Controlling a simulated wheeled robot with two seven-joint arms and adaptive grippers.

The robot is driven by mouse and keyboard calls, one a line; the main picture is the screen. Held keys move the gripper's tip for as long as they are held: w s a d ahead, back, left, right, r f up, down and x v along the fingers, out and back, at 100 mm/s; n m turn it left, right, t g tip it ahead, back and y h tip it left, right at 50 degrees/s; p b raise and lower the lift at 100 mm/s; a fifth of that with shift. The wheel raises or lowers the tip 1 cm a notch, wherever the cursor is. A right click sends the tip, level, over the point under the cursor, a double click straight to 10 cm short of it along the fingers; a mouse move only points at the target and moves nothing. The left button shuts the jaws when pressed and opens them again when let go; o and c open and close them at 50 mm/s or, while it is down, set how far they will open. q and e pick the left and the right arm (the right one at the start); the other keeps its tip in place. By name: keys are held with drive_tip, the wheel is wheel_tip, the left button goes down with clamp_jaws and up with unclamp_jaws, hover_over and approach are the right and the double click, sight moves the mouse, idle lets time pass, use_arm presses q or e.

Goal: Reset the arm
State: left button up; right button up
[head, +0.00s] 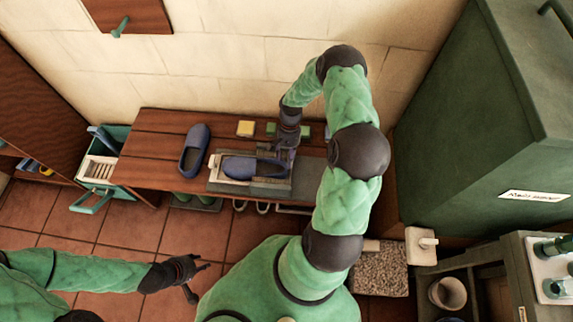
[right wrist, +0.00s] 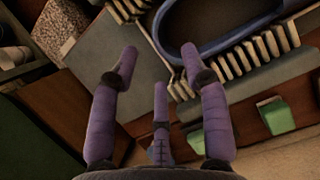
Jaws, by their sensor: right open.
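My right arm (head: 355,110) arches over the bench, its elbow high. My right gripper (head: 277,153) is open at the right end of a grey tray (head: 270,188) that holds a blue shoe (head: 240,168). In the right wrist view its spread purple fingers (right wrist: 159,60) have nothing between them. The shoe's rim (right wrist: 177,50) and a row of pale bristles (right wrist: 240,62) show just beyond them. Whether a finger touches the tray is unclear. My left gripper (head: 199,281) is low at left, over the tiled floor, its fingers apart and empty.
A second blue shoe (head: 195,150) lies on the wooden bench (head: 150,150), left of the tray. A yellow block (head: 246,128) and green blocks sit behind the tray. A green cabinet (head: 480,110) stands close right of my right arm. A green crate (head: 100,168) is at left.

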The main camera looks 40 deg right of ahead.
drive_tip(key=v, duration=0.7)
